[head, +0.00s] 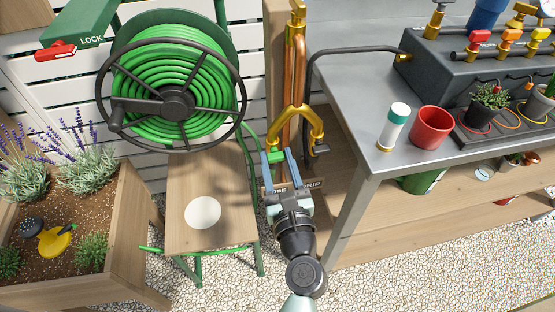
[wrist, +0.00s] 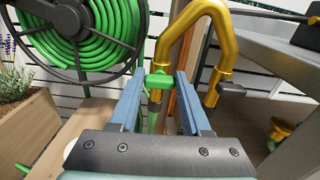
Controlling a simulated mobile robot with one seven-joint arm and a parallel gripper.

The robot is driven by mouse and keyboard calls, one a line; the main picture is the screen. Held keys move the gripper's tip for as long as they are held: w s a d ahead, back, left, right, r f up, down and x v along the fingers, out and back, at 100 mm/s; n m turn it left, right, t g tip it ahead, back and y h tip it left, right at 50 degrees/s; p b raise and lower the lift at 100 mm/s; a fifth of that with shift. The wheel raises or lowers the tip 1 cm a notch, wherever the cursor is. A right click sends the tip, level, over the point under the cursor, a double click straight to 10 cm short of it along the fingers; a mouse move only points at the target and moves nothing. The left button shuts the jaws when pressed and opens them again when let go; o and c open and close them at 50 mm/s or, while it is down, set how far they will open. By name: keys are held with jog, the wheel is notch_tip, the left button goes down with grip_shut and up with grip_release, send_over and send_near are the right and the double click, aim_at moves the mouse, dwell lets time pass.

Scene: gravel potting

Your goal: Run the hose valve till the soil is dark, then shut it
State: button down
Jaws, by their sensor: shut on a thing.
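The green valve handle (head: 277,157) is on the left leg of a forked brass pipe, above a label ending in "SE". My gripper (head: 278,154) is shut on this handle, with a blue finger on each side. In the wrist view the green handle (wrist: 159,80) lies crosswise between the fingers. A dark handle (head: 321,150) is on the right leg, above a label reading "RIP". The green hose (head: 170,62) is coiled on its reel. Brown soil (head: 62,215) with pale specks fills a wooden planter at left. No flowing water can be seen.
A wooden stool (head: 185,190) with a white disc stands under the reel. The metal bench (head: 352,125) at right holds a red pot (head: 430,126), a white bottle (head: 393,128) and potted plants. The floor is pale gravel.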

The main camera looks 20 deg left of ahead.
jog(key=n+b, duration=0.1)
jog(key=n, duration=0.3)
jog(key=shift+f, duration=0.15)
jog(key=n+b, duration=0.1)
jog(key=n, duration=0.4)
jog(key=shift+s+a+f+b, duration=0.1)
jog(key=shift+a+b, duration=0.05)
jog(key=shift+b, duration=0.25)
jog(key=n+b, duration=0.2)
jog(key=n, duration=0.2)
jog(key=shift+f, duration=0.1)
jog(key=shift+n+b, duration=1)
jog(key=shift+n, duration=1.2)
jog(key=shift+c, duration=1.8)
grip_release()
jog(key=shift+s, duration=0.1)
